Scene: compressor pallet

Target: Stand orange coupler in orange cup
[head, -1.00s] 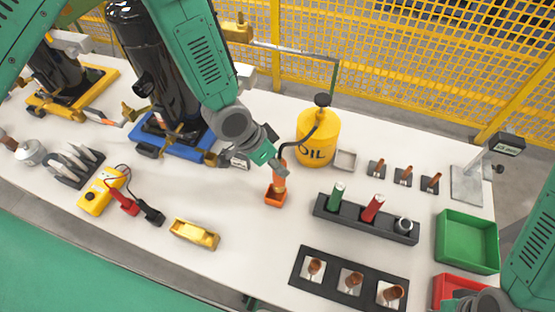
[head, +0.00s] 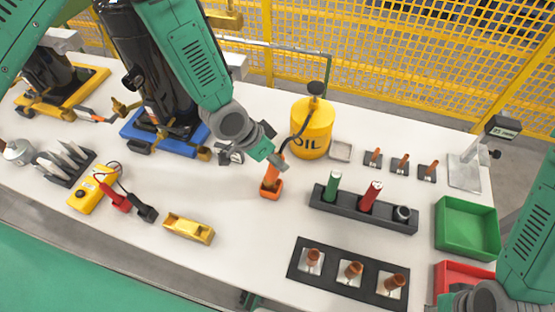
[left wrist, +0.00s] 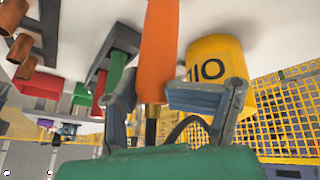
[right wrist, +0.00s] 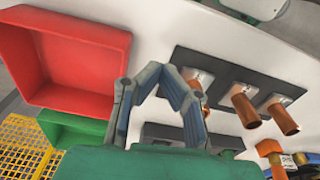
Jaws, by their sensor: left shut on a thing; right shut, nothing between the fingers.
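The orange coupler (head: 272,174) stands with its lower end at the orange cup (head: 269,192) on the white table, leaning slightly to the right in the head view. Whether it is fully seated is hard to tell. My left gripper (head: 277,160) is shut on the coupler's upper end from above. In the left wrist view, the fingers (left wrist: 152,98) are around the coupler's narrow dark stem, and its orange body (left wrist: 158,50) extends beyond them. The cup is not clearly seen there. My right gripper (right wrist: 160,75) is shut and empty, near the red bin.
The yellow oil can (head: 312,128) stands close behind the coupler. A dark rack (head: 335,205) with green and red cylinders is to its right. Green (head: 467,230) and red (head: 455,277) bins are at the right.

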